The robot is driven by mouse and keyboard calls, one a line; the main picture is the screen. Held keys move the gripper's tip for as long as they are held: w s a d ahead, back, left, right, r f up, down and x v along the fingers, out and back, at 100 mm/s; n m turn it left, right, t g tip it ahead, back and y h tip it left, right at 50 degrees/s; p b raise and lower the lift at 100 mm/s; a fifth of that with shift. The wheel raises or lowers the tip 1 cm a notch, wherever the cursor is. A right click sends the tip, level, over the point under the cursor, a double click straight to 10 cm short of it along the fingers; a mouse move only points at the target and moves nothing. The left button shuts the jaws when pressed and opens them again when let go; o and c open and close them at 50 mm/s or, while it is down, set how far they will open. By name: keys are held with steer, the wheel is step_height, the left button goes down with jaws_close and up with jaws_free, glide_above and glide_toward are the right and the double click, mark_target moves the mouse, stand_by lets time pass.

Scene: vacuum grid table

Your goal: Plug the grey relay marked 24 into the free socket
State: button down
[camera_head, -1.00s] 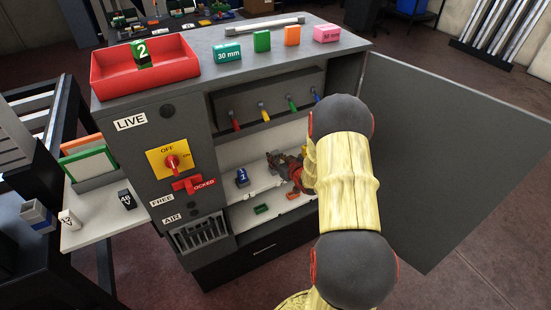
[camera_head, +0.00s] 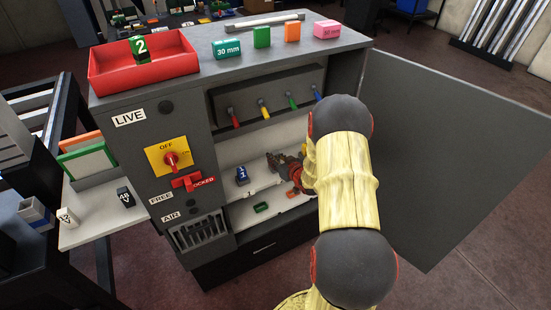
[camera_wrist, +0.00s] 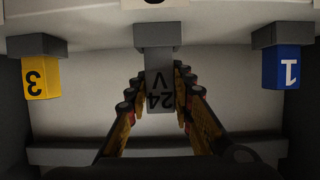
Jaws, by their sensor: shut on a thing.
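The grey relay marked 24 V (camera_wrist: 160,95) is held between the fingers of my gripper (camera_wrist: 160,110) in the wrist view. Its far end meets or overlaps the middle grey socket (camera_wrist: 155,34) in the picture; I cannot tell whether it is seated. A yellow relay marked 3 (camera_wrist: 42,80) sits in the socket to the left, and a blue relay marked 1 (camera_wrist: 286,70) in the one to the right. In the head view my gripper (camera_head: 284,165) is inside the open cabinet, beside the blue relay (camera_head: 242,175); the grey relay cannot be made out there.
The open cabinet door (camera_head: 440,150) stands to the right of my arm. A row of coloured levers (camera_head: 263,108) hangs above the bay. A green piece (camera_head: 261,207) lies on the lower shelf. A red tray (camera_head: 145,75) and several coloured blocks are on top.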

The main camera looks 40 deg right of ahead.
steer(key=shift+f+b, duration=0.4)
steer(key=shift+f, duration=0.2)
steer(key=c, duration=1.5)
jaws_free()
steer(key=shift+f, duration=0.1)
steer(key=shift+s+a, duration=0.1)
steer(key=v, duration=1.1)
steer(key=shift+s+r, duration=0.25)
steer(key=shift+s, duration=0.1)
